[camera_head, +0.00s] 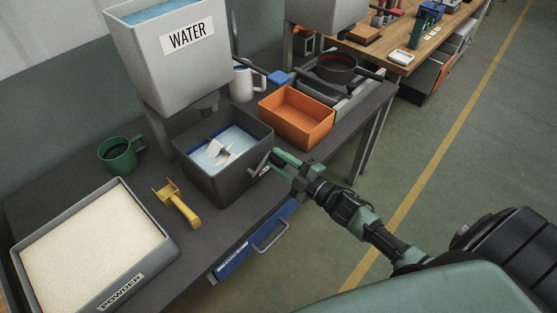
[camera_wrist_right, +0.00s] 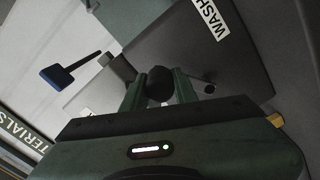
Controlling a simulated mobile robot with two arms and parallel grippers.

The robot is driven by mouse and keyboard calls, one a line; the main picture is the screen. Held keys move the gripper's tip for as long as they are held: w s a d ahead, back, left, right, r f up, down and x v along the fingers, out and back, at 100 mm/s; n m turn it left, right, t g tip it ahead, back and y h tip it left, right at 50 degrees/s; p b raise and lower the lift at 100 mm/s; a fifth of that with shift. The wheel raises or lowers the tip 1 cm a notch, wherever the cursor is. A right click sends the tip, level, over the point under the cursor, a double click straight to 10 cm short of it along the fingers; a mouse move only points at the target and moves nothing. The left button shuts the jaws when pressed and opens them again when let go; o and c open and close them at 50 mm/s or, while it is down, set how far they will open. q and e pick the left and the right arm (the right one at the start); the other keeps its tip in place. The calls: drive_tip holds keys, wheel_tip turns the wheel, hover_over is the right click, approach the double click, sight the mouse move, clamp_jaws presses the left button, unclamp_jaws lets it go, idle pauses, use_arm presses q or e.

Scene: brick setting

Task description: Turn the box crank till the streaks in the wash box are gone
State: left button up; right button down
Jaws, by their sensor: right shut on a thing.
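The dark grey wash box (camera_head: 232,184) stands on the bench below the water tank. Pale blue liquid (camera_head: 232,136) shows inside it, with white patches and a grey-white paddle-like shape near the middle; I cannot clearly tell streaks from paddle. The crank (camera_head: 261,164) is on the box's right side. My right gripper (camera_head: 274,158) is at the crank, beside the box wall. In the right wrist view, its fingers close around the crank's dark round knob (camera_wrist_right: 158,84), and the box's WASH label (camera_wrist_right: 208,14) shows above. My left gripper is not in view.
The grey water tank (camera_head: 170,68) overhangs the box. An orange bin (camera_head: 300,130) sits just beyond the gripper. A yellow scoop (camera_head: 178,204), green mug (camera_head: 120,154) and powder tray (camera_head: 168,245) stand to the left. A blue drawer (camera_head: 240,262) is below the bench edge.

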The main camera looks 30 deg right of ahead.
drive_tip(key=c, duration=1.1)
unclamp_jaws()
drive_tip(key=shift+s, duration=0.1)
drive_tip(key=b+v, duration=0.1)
drive_tip(key=v, duration=0.5)
drive_tip(key=shift+s+d+f+b, duration=0.15)
drive_tip(key=shift+s+b, duration=0.25)
drive_tip(key=shift+s+d, duration=0.15)
drive_tip(key=shift+s, duration=0.25)
